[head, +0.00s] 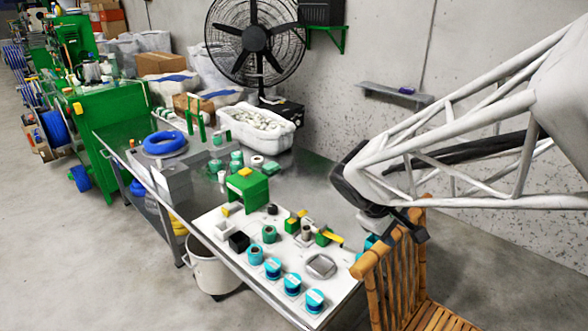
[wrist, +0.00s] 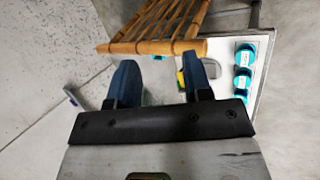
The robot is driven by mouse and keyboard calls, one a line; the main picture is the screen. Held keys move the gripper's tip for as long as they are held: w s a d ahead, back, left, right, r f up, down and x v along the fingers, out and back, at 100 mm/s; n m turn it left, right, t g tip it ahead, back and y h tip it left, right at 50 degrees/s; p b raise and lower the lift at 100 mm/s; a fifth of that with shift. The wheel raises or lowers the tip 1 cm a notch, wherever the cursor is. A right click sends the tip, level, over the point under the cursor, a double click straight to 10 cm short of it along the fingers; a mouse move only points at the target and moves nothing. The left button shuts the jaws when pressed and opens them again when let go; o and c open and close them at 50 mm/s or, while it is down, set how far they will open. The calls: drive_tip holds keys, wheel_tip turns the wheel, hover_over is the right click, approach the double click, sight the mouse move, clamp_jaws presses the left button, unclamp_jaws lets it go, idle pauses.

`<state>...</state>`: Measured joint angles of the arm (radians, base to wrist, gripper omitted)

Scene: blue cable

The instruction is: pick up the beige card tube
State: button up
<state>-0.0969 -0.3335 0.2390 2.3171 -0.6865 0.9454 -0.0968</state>
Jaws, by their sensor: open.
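I cannot pick out a clearly beige card tube. Two small upright brownish tubes stand on the white board, one at its middle (head: 306,232) and a darker one farther back (head: 272,209); either may be the tube, but their colour is hard to judge. My gripper (head: 407,230) is at the right, above the wooden chair's back and well to the right of both tubes. In the wrist view my gripper (wrist: 158,62) shows two dark blue fingers spread apart, with nothing held between them. No beige tube is recognisable in the wrist view.
The slatted wooden chair (head: 398,268) stands against the table's right end, close to my gripper; it also shows in the wrist view (wrist: 165,28). Blue-teal spools (head: 292,284) line the board's front edge. A grey square tray (head: 321,266) and a green block (head: 247,187) are also there.

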drive_tip(key=w+f+n+t+h, duration=0.1)
drive_tip(key=w+f+n+h, duration=0.3)
drive_tip(key=w, duration=0.7)
drive_tip(key=n+t+y, duration=0.3)
drive_tip(key=n+t, duration=0.6)
drive_tip(key=n, duration=1)
approach(307, 227)
drive_tip(key=x, duration=0.3)
drive_tip(key=shift+w+d+f, duration=0.15)
drive_tip(key=shift+w+f, duration=0.1)
drive_tip(key=shift+x, duration=1.35)
drive_tip(key=shift+x, duration=2.6)
